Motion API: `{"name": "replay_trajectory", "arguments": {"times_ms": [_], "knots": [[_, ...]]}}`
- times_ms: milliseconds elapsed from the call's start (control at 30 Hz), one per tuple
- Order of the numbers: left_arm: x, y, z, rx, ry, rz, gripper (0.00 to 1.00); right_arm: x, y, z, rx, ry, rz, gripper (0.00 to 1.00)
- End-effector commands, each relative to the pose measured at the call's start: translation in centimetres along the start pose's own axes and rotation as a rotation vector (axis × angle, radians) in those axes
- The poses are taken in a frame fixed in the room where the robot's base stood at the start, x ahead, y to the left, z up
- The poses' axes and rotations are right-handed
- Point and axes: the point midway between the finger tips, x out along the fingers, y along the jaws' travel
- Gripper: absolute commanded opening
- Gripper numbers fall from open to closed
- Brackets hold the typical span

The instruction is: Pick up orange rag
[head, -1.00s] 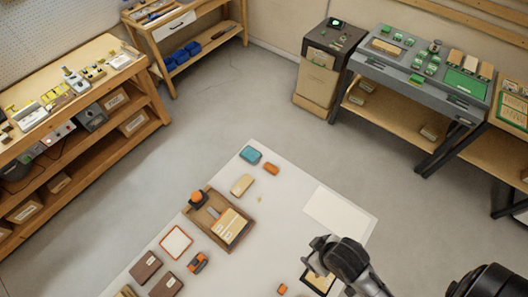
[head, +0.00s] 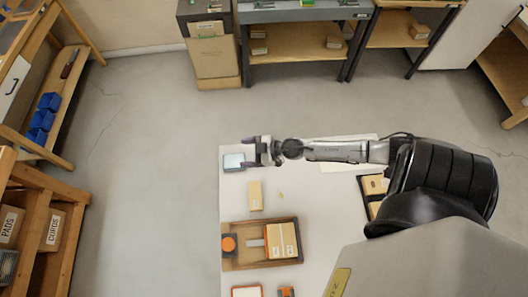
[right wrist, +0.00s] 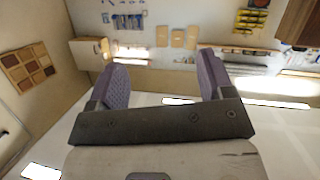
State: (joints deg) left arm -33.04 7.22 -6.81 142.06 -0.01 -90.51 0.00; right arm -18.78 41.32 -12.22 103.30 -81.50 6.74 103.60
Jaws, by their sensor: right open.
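The small orange piece that lay beside the teal item a second ago does not show now; my right arm and gripper cover that spot in the head view. My right gripper (head: 250,152) is open over the far left end of the white bench top (head: 236,199), just right of the teal item (head: 233,161). In the right wrist view its two purple-grey fingers (right wrist: 164,82) stand wide apart with nothing seen between them. That view looks out at the wall, not down at the bench. My left gripper is not in view.
A tan block (head: 255,195) lies nearer on the bench. A dark-framed tray (head: 370,207) lies under my arm. Shelves and a bin (head: 213,62) stand across open floor.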

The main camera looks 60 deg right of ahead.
Motion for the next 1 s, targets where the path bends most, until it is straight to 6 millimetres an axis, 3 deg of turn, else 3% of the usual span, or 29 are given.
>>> {"name": "replay_trajectory", "arguments": {"times_ms": [33,100,300,533,1000], "knots": [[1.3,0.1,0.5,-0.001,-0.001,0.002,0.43,0.1,0.7,3.3,-0.019,-0.090,-0.077,0.74],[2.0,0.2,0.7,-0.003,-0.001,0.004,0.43,-0.6,1.6,6.8,-0.016,-0.229,-0.162,0.74],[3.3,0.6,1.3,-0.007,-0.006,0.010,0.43,-4.0,5.6,14.3,0.016,-0.604,-0.235,0.74],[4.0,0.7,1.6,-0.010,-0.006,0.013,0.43,-6.4,8.3,17.9,0.046,-0.816,-0.208,0.74],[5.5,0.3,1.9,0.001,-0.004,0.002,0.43,-2.1,7.2,23.3,0.052,-0.837,-0.203,0.74]]}}
